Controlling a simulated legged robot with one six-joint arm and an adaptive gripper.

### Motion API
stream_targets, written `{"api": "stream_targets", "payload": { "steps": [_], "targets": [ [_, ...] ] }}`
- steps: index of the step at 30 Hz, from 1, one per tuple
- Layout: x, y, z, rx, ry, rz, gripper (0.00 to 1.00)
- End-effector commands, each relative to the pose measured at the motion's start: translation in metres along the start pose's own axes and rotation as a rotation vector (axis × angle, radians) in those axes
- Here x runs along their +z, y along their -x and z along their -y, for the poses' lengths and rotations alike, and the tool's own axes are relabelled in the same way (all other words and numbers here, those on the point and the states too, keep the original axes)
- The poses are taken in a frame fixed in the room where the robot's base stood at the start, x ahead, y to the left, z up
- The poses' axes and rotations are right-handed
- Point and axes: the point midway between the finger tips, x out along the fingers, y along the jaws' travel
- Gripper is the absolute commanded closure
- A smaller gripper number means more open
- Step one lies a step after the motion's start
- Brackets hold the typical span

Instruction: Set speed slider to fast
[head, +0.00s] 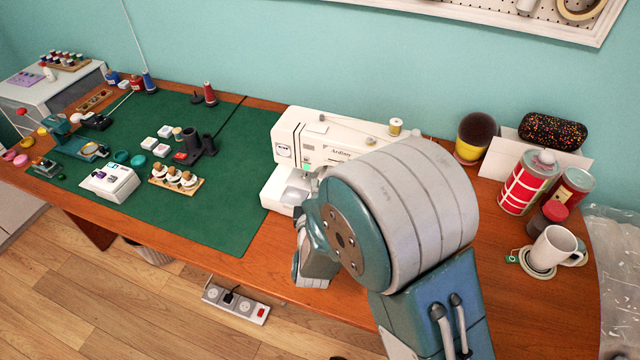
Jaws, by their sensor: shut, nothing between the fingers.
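The white sewing machine (322,127) stands on the wooden table at the centre, with a spool of thread on top. Its left end shows a small dark-framed square and a small green patch. The speed slider is too small or hidden to make out, so its setting cannot be told. My arm covers much of the machine's right and lower part. My gripper (301,250) is in front of the machine, low by the table's front edge, partly hidden by my wrist. It is shut, with nothing seen in it. I cannot tell whether it touches the machine.
A green cutting mat (225,215) lies to the left, with a white box (110,182), bobbins on a wooden rack (176,179) and dark cups (200,144). A power strip (236,302) lies on the floor.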

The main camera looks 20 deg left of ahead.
Motion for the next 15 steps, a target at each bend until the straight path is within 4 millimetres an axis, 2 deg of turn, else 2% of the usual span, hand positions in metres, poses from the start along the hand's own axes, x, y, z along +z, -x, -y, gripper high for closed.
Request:
{"api": "stream_targets", "payload": {
  "steps": [6,15],
  "targets": [
    [0.000,-0.040,0.001,-0.001,-0.001,0.002,1.00],
    [0.004,-0.078,0.001,-0.002,0.000,0.002,1.00]
  ]
}}
